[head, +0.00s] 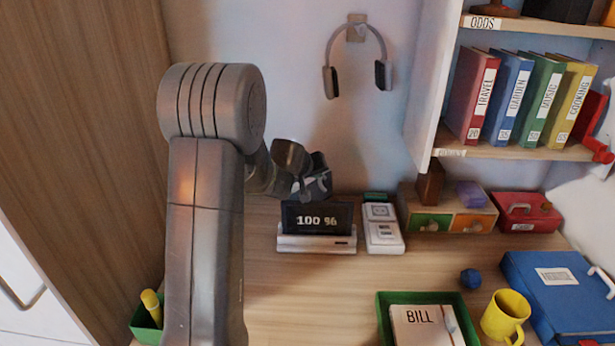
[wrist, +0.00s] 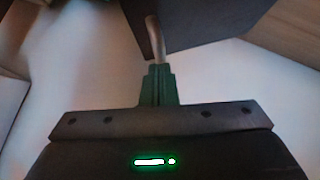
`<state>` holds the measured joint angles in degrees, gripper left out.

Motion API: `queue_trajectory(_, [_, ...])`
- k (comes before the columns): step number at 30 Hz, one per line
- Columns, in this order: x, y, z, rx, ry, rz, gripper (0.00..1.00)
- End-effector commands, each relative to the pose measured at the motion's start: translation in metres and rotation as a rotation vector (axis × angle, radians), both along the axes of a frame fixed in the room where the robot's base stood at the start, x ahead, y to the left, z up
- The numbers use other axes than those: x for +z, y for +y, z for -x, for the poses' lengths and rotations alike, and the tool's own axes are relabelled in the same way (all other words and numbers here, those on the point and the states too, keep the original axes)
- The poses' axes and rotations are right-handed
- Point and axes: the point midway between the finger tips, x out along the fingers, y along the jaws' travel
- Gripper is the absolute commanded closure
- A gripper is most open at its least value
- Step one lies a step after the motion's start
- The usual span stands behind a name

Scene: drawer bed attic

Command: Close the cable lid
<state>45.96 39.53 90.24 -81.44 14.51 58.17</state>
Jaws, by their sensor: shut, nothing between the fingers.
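I cannot make out the cable lid with certainty in either view. My gripper (head: 318,186) is at the back of the desk, just above and behind the black display reading "100 %" (head: 317,219). In the wrist view its green fingers (wrist: 158,70) are shut together and empty. A thin, tan, curved piece (wrist: 155,38) shows right at the fingertips, below a dark panel (wrist: 195,22). I cannot tell whether the fingers touch it. The desk behind the display is partly hidden by the display and my arm.
A white socket block (head: 383,236) stands right of the display. Headphones (head: 358,55) hang on the wall above. A small drawer box (head: 447,222), a red case (head: 525,214), a green tray (head: 384,320) and a yellow mug (head: 505,314) occupy the right side.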

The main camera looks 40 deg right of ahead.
Motion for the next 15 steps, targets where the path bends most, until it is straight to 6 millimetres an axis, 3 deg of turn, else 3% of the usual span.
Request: queue_trajectory(15, [-0.013, -0.014, 0.012, 0.000, 0.003, 0.003, 1.00])
